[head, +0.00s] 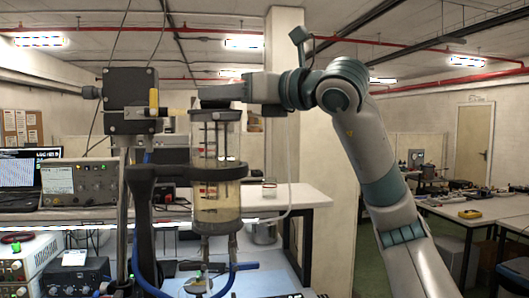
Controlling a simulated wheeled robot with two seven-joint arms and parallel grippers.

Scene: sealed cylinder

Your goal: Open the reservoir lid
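The reservoir is a clear glass cylinder (208,190) held upright in a dark clamp stand, with murky liquid in its lower part. Its grey lid (222,115) sits at the top of the glass and looks seated on it. My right gripper (212,96) reaches in from the right, level, directly over the lid. It is at or very near the lid's top; I cannot tell whether it touches. Its fingers are seen side-on, so their opening is hidden. My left gripper is not in view.
A dark box-shaped head (130,100) with a yellow lever (153,102) stands just left of the cylinder. A clear tube runs down its right side. Instruments (80,183) crowd the left.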

